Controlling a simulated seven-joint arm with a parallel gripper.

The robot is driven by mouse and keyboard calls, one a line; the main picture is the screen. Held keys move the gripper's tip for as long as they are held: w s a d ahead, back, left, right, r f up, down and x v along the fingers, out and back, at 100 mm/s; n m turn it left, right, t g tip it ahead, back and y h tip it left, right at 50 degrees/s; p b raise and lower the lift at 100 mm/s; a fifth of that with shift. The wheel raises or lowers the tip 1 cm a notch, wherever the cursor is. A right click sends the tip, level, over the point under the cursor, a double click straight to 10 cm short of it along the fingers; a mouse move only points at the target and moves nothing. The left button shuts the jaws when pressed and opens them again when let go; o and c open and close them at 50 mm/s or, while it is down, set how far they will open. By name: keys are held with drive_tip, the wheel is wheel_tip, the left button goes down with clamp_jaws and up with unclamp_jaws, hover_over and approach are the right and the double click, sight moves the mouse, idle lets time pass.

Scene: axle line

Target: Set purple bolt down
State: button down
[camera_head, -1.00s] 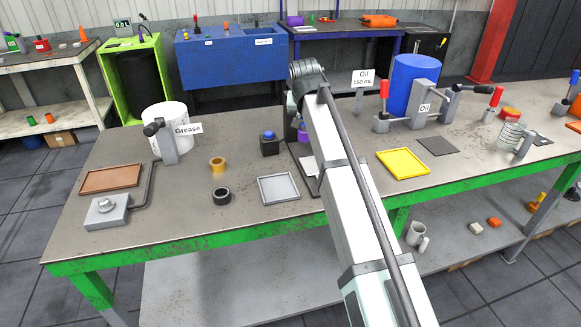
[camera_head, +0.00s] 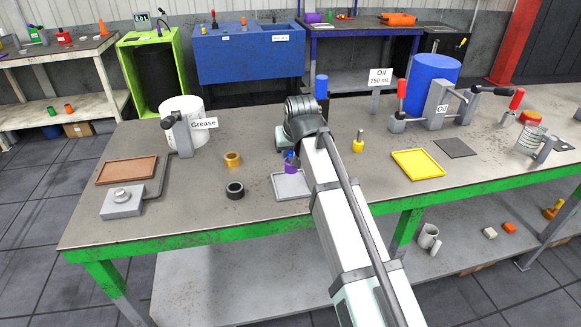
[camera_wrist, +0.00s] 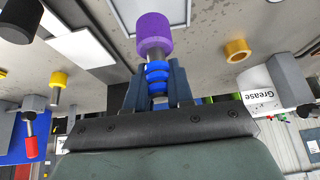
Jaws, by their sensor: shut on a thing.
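The purple bolt (camera_head: 291,168) is in my gripper, over the back part of the small grey tray (camera_head: 292,188) in the head view. In the wrist view, my gripper (camera_wrist: 158,78) is shut on the blue ringed part (camera_wrist: 157,72) of the bolt. The bolt's purple end (camera_wrist: 153,34) points away from the jaws, toward the tray, which shows at the top (camera_wrist: 182,10). I cannot tell whether the bolt touches the tray. My arm covers the tray's right part and most of the gripper in the head view.
An orange ring (camera_head: 233,159) and a black ring (camera_head: 235,190) lie left of the tray. A yellow bolt (camera_head: 358,143) and a yellow tray (camera_head: 417,164) are to the right. The grease drum (camera_head: 184,119) stands farther left.

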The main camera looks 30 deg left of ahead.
drive_tip(key=shift+f, duration=2.6)
drive_tip(key=shift+f, duration=0.15)
drive_tip(key=c, duration=1)
unclamp_jaws()
drive_tip(key=v, duration=1.2)
